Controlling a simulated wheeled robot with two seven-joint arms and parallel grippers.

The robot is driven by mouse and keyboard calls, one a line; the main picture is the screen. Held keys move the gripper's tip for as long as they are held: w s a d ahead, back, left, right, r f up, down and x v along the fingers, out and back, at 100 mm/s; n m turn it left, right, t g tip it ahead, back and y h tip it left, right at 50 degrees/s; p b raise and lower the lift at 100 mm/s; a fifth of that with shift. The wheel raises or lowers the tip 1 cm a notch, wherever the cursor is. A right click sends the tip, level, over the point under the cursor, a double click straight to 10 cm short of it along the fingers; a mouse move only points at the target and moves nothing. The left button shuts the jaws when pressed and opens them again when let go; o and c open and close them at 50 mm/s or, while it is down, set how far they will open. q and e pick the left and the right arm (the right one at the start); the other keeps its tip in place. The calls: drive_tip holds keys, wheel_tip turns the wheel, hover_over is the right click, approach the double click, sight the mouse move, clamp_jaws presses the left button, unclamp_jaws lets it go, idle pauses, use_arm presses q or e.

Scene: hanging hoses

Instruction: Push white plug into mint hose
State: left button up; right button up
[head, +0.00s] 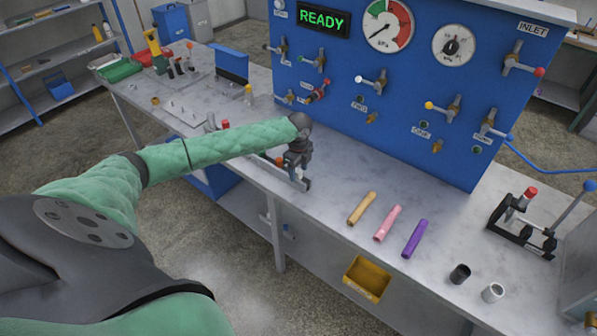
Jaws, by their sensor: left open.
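My left gripper (292,172) hangs over the front edge of the marble workbench, left of the loose hose pieces, pointing down. It is open, and I see nothing clearly held in it; its fingers are small and partly hidden by my green-sleeved arm. A short white cylinder (493,292), possibly the white plug, stands at the bench's front right, well away from the gripper. I cannot make out a mint hose; my arm hides part of the bench. My right gripper is out of view.
Tan (361,208), pink (387,223) and purple (415,238) tubes lie on the workbench (340,166). A black cylinder (459,274) stands beside the white one. A blue valve panel (400,105) rises behind. A lever fixture (522,225) stands right. A yellow bin (367,279) sits below.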

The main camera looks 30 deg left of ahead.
use_arm(q)
drive_tip(key=shift+f, duration=0.25)
drive_tip(key=c, duration=1)
drive_tip(key=shift+r, duration=0.1)
drive_tip(key=shift+c, duration=0.2)
